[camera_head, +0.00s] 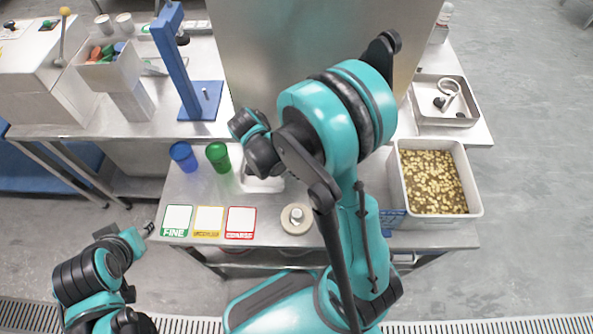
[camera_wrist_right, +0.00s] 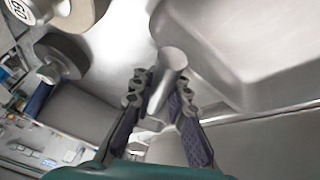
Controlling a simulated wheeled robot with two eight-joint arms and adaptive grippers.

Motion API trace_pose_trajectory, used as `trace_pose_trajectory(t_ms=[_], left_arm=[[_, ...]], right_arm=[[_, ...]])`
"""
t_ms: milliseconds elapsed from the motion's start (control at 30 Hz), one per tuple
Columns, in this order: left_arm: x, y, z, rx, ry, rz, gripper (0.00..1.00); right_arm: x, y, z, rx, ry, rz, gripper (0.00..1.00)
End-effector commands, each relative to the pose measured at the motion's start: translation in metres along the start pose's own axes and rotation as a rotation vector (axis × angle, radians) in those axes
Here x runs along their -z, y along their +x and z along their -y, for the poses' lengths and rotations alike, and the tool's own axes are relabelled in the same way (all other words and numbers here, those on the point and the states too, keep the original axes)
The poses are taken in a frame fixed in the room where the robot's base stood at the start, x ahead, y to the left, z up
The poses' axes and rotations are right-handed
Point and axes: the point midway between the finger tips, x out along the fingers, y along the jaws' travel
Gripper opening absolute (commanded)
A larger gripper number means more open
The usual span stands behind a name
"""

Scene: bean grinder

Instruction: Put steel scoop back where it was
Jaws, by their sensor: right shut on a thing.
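In the right wrist view, my right gripper (camera_wrist_right: 160,100) is shut on a smooth grey metal cylinder (camera_wrist_right: 170,72), which looks like the handle of the steel scoop. The scoop's bowl cannot be made out clearly. In the head view my right arm reaches over the bench and hides most of its own gripper. My left gripper (camera_head: 147,230) is at the lower left, off the near left corner of the bench; its fingers are too small to read.
The bench holds a blue cup (camera_head: 183,156), a green cup (camera_head: 218,156), a pale tray (camera_head: 262,184), grind cards (camera_head: 208,222) and a round pale disc (camera_head: 288,225). A bin of beans (camera_head: 472,198) stands right, a steel tray (camera_head: 470,92) behind it. A blue stand (camera_head: 176,70) is back left.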

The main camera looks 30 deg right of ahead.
Motion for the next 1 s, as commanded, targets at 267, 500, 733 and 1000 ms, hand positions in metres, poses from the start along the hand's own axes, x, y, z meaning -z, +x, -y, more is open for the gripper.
trace_pose_trajectory(t_ms=[267, 500, 733, 1000], left_arm=[[-0.002, 0.003, 0.000, 0.000, 0.000, 0.000, 0.40], [-0.002, 0.003, 0.000, 0.000, 0.000, 0.000, 0.40], [0.005, -0.006, 0.000, 0.000, 0.000, 0.000, 0.40], [0.019, -0.027, 0.000, 0.000, 0.000, 0.000, 0.40]], right_arm=[[-0.002, 0.003, 0.001, 0.000, 0.000, 0.000, 0.36], [-0.002, 0.003, 0.001, 0.000, 0.000, 0.000, 0.36], [0.001, -0.015, 0.000, 0.001, -0.002, 0.000, 0.36], [0.002, -0.077, -0.001, 0.001, -0.002, -0.001, 0.36]])
